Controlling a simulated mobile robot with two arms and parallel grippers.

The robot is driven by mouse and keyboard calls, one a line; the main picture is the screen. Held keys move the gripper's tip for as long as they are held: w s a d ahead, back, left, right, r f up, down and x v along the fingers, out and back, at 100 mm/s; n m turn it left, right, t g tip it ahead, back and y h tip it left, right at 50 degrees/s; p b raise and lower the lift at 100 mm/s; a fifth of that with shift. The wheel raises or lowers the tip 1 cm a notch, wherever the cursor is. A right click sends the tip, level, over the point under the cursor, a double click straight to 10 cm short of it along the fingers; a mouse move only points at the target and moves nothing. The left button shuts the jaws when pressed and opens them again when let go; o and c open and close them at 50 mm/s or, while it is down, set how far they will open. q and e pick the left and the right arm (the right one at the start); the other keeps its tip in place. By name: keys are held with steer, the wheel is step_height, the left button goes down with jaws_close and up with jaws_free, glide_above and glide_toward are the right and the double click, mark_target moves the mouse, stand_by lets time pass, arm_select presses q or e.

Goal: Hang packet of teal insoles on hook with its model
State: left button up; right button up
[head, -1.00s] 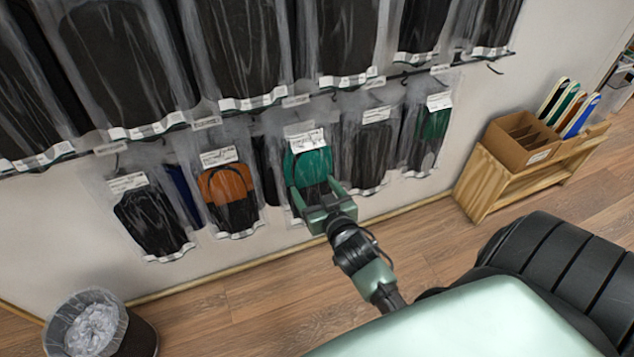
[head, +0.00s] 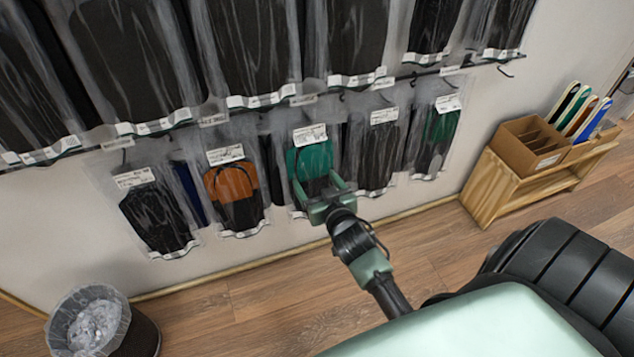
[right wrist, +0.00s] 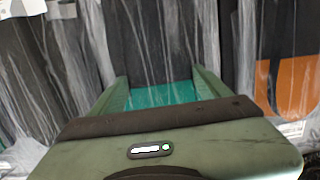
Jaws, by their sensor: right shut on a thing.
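The packet of teal insoles (head: 311,160) is a clear bag with a white label at its top and teal-and-black insoles inside. My right gripper (head: 328,188) is shut on it at its lower part, in front of the lower row of hanging packets. In the right wrist view the teal (right wrist: 160,95) shows between the two fingers. I cannot tell whether the packet's top is on a hook. Another packet with teal insoles (head: 438,127) hangs at the right end of the lower row. My left gripper is not in view.
An orange-and-black packet (head: 232,185) and a black packet (head: 158,215) hang to the left, and a dark packet (head: 380,155) hangs close on the right. Large black packets (head: 255,40) hang above. A bin (head: 95,325) and a wooden shelf (head: 490,185) stand on the floor.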

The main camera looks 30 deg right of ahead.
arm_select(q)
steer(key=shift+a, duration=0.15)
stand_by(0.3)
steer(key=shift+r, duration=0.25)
arm_select(e)
steer(key=o, duration=1.5)
steer(key=shift+f, duration=0.1)
steer(key=shift+s, duration=0.1)
steer(key=shift+s+a+p, duration=0.15)
steer(key=shift+s+p, duration=0.15)
steer(key=shift+p, duration=0.05)
arm_select(q)
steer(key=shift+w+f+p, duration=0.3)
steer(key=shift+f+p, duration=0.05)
steer(key=shift+p, duration=0.4)
arm_select(e)
steer(key=v, duration=0.7)
